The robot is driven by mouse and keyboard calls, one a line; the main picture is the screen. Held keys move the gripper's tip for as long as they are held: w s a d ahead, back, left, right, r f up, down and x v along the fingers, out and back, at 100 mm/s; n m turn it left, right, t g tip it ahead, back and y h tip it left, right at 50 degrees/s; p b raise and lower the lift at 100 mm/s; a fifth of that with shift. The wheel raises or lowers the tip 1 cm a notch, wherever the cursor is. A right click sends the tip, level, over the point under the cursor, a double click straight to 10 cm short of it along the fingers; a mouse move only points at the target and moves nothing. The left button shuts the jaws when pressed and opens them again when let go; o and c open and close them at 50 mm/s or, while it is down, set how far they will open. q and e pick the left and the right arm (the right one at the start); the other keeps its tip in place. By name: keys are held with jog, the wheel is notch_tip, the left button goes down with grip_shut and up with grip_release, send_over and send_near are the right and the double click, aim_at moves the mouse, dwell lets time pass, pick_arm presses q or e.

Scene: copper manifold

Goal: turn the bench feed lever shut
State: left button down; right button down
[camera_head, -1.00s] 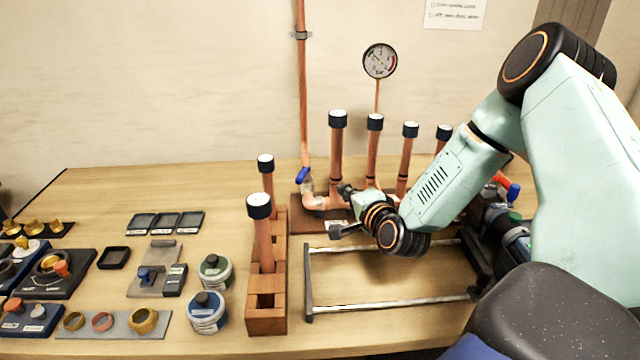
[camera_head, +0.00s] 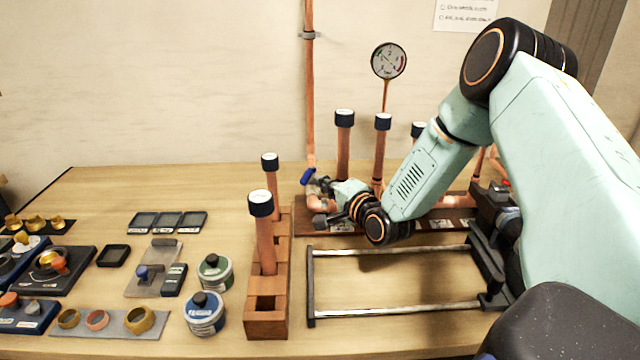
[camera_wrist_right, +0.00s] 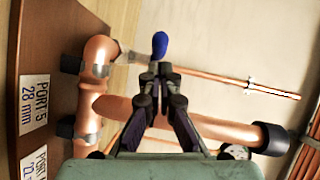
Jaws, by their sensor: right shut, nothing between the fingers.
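The bench feed lever (camera_head: 307,176) is a small blue handle at the foot of the vertical copper pipe, left of the manifold. In the right wrist view the blue lever (camera_wrist_right: 160,45) sits just beyond my fingertips; I cannot tell whether they touch it. My right gripper (camera_head: 323,195) reaches in from the right beside the lever and the copper elbow below it. In the right wrist view its fingers (camera_wrist_right: 160,72) are together with nothing between them. The gripper partly hides the valve and manifold (camera_head: 455,224). My left gripper is not in view.
A wooden rack (camera_head: 266,322) with capped copper pipes stands left of my gripper. A metal rail frame (camera_head: 390,309) lies in front. Capped uprights (camera_head: 343,150) and a gauge (camera_head: 388,61) stand behind. Tins (camera_head: 205,314) and small trays fill the left.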

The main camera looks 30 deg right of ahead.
aim_at(308, 174)
jog(key=shift+w, duration=0.8)
jog(key=shift+w+d+f, duration=0.1)
jog(key=shift+w+f, duration=0.1)
jog(key=shift+w, duration=0.2)
jog(key=shift+s+r, duration=0.1)
